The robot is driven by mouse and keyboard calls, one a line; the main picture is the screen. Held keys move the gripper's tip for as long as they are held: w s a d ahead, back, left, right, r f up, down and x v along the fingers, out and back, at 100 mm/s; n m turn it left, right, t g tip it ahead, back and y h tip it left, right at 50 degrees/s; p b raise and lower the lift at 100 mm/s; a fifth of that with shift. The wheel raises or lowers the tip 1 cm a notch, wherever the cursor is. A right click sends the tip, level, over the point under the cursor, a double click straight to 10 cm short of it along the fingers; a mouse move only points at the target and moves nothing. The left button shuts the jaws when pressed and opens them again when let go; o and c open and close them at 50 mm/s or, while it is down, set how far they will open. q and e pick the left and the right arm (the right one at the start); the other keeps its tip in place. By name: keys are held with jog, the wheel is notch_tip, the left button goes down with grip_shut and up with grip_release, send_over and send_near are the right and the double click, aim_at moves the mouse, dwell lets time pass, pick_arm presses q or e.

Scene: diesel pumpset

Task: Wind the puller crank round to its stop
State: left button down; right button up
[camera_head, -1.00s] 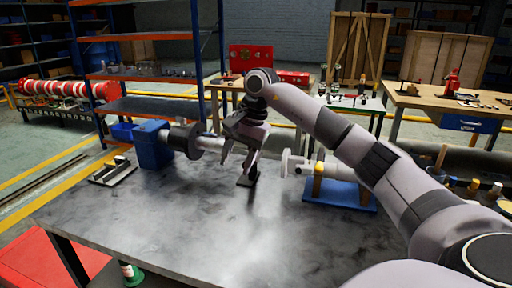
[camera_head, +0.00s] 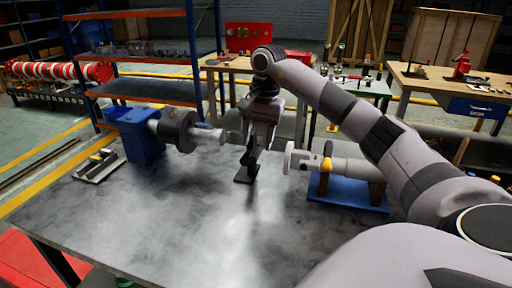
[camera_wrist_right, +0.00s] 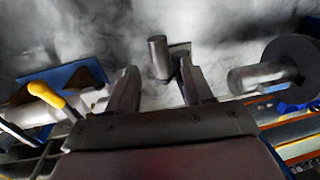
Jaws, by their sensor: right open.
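My right gripper (camera_head: 252,160) hangs above the middle of the dark workbench (camera_head: 150,235), fingers pointing down. In the right wrist view its two fingers (camera_wrist_right: 162,88) are open. A short grey post (camera_wrist_right: 158,57) beside a small dark plate (camera_wrist_right: 179,50) shows beyond and between the fingertips; I see no contact. A grey cylindrical assembly (camera_head: 350,166) lies on a blue stand (camera_head: 348,192) to the right of the gripper. It carries a yellow handle, which shows at left in the wrist view (camera_wrist_right: 46,94), clear of the fingers. I cannot tell for sure which part is the puller crank. My left gripper is not in view.
A blue block (camera_head: 140,137) with a dark disc (camera_head: 178,130) and grey shaft (camera_head: 208,135) stands left of the gripper. A small tray-like item (camera_head: 100,166) lies at the bench's left. The front of the bench is clear. Shelving stands behind.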

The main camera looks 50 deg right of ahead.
aim_at(256, 151)
jog(key=shift+w+f, duration=0.2)
jog(key=shift+f, duration=1.6)
grip_shut()
jog(key=s+f+t+y+b, duration=0.1)
jog(key=t+b, duration=0.1)
jog(key=b, duration=0.4)
jog(key=d+f+t+y+b, duration=0.1)
jog(key=t+b, duration=0.1)
jog(key=b, duration=0.4)
jog(key=s+f+t+y+b, duration=0.1)
jog(key=t+b, duration=0.1)
jog(key=b, duration=0.4)
jog(key=shift+s+d+f, duration=0.15)
jog(key=shift+s+f, duration=0.1)
jog(key=shift+s, duration=0.1)
